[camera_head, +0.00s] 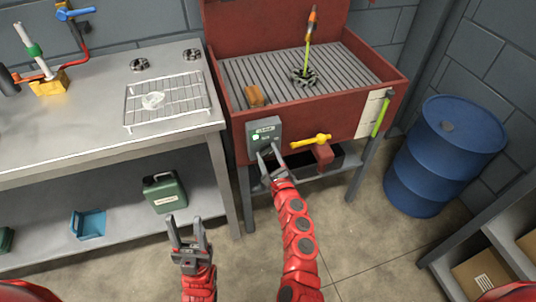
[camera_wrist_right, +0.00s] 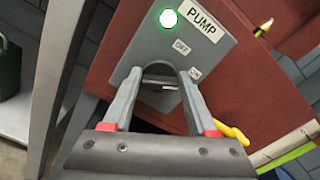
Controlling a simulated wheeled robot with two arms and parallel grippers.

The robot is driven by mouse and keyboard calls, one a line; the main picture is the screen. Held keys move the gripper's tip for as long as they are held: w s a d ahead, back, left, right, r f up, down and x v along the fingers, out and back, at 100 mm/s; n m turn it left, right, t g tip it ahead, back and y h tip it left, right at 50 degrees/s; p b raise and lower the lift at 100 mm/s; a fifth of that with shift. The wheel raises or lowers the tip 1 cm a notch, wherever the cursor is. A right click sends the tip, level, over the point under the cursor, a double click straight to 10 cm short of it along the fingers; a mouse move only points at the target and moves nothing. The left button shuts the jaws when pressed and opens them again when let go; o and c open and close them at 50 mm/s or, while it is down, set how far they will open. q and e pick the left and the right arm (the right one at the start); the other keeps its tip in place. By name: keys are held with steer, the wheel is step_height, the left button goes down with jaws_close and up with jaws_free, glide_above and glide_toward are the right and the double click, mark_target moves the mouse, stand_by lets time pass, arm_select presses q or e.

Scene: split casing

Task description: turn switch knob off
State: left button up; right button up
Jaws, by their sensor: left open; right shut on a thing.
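The grey switch box (camera_head: 264,130) is on the front left of the red wash basin. In the right wrist view its panel (camera_wrist_right: 214,58) has a PUMP label, a lit green lamp (camera_wrist_right: 168,18), and OFF and ON marks. My right gripper (camera_head: 268,152) is at the lower part of this box. In the wrist view its fingers (camera_wrist_right: 160,84) are shut on the dark switch knob (camera_wrist_right: 158,69), one on each side. The fingers partly hide the knob, and I cannot tell which mark it points to. My left gripper (camera_head: 187,228) is open and empty, in front of the workbench shelf.
A yellow valve handle (camera_head: 310,141) sticks out right of the box. The basin (camera_head: 375,62) holds a brush and a brown block. A workbench (camera_head: 95,100) stands left, a blue barrel (camera_head: 440,150) right. The floor between is clear.

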steer(key=n+b, duration=0.2)
steer(key=shift+a+f+n, duration=0.1)
steer(key=shift+f+n, duration=0.1)
steer(key=shift+n, duration=0.2)
steer(key=n+b, duration=0.2)
steer(key=n, duration=0.1)
steer(key=shift+n, duration=0.3)
steer(key=n+b, duration=0.1)
steer(key=n, duration=0.1)
steer(key=shift+s+f+n, duration=0.1)
steer(key=shift+n, duration=0.2)
steer(key=shift+n+b, duration=0.7)
steer(key=shift+n, duration=0.7)
steer(key=o, duration=1.4)
steer(key=shift+c, duration=0.2)
steer(key=shift+s, duration=0.1)
